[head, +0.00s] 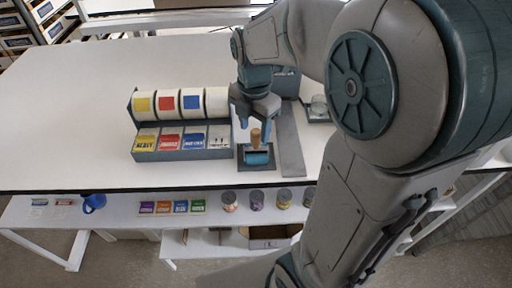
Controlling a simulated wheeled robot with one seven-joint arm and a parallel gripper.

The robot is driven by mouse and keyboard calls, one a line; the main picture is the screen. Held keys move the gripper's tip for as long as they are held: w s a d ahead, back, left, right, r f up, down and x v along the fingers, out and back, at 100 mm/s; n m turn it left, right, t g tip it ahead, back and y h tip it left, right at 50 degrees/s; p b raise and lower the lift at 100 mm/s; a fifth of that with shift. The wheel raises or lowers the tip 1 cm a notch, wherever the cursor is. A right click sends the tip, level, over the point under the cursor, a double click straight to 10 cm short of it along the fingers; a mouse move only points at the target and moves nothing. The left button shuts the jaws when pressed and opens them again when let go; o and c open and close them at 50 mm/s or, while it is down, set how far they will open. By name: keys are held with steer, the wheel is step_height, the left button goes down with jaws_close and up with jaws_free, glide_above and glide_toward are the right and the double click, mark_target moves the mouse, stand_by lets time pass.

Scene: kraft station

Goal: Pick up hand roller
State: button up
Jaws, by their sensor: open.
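The hand roller shows in the head view, with a teal roller (257,158) lying on a dark square tray (243,166) and a tan wooden handle (256,136) standing up from it. My gripper (255,125) is above the tray, pointing down, with its fingers on both sides of the handle's upper part. The gripper is open. I cannot tell whether either finger touches the handle. The top of the handle is partly hidden by the gripper.
A blue-grey rack (183,155) with label rolls and colored packs stands close left of the gripper. The table's left side (70,120) is clear.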

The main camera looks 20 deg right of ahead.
mark_target(256, 139)
step_height(256, 139, down, 4)
steer(key=shift+s+d+f, duration=0.1)
steer(key=shift+d+f, duration=0.05)
steer(key=shift+f, duration=0.1)
steer(key=shift+c, duration=0.2)
jaws_close()
steer(key=shift+r, duration=0.1)
